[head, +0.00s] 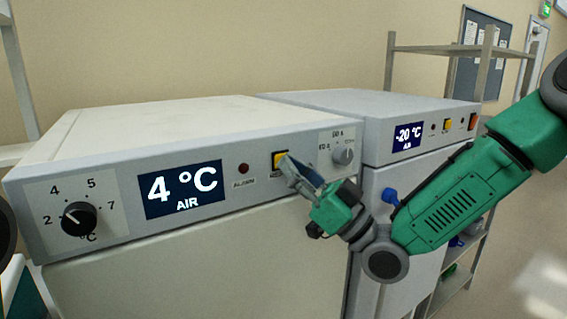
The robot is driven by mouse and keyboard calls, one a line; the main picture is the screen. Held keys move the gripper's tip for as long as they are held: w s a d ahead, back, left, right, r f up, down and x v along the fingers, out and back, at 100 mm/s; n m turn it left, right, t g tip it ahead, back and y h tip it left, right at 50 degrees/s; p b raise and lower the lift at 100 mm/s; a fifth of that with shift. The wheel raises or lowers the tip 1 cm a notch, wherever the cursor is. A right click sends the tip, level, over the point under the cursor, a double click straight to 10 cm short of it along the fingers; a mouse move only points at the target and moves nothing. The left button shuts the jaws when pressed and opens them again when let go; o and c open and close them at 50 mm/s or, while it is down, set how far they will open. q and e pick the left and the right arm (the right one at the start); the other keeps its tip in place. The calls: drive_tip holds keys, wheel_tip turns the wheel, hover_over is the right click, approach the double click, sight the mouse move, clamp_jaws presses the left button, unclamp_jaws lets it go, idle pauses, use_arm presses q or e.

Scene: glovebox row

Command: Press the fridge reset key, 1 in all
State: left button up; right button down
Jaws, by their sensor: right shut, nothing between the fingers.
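The near fridge (110,143) has a front panel with a display (181,189) reading 4 °C AIR. Right of the display are a small dark red alarm lamp (243,169) and a yellow key (280,158) with a dark surround. My right gripper (288,162) is shut and empty. Its fingertips are at the yellow key's lower right edge and cover part of it; I cannot tell whether they touch it. The label under the key is too small to read. My left gripper is not in view.
A black temperature dial (78,219) is at the panel's left, a grey knob (343,155) at its right. A second unit (440,148) reading -20 °C stands to the right, with its own yellow key (447,124) and orange switch (472,121). A metal shelf (450,51) stands behind.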

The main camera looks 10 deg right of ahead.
drive_tip(key=shift+s+d, duration=0.25)
drive_tip(key=shift+s, duration=0.55)
drive_tip(key=s, duration=0.1)
drive_tip(key=s+d, duration=0.1)
drive_tip(key=s, duration=0.1)
drive_tip(key=s+b, duration=0.1)
drive_tip(key=shift+s+d, duration=0.35)
drive_tip(key=shift+d, duration=0.05)
idle(0.4)
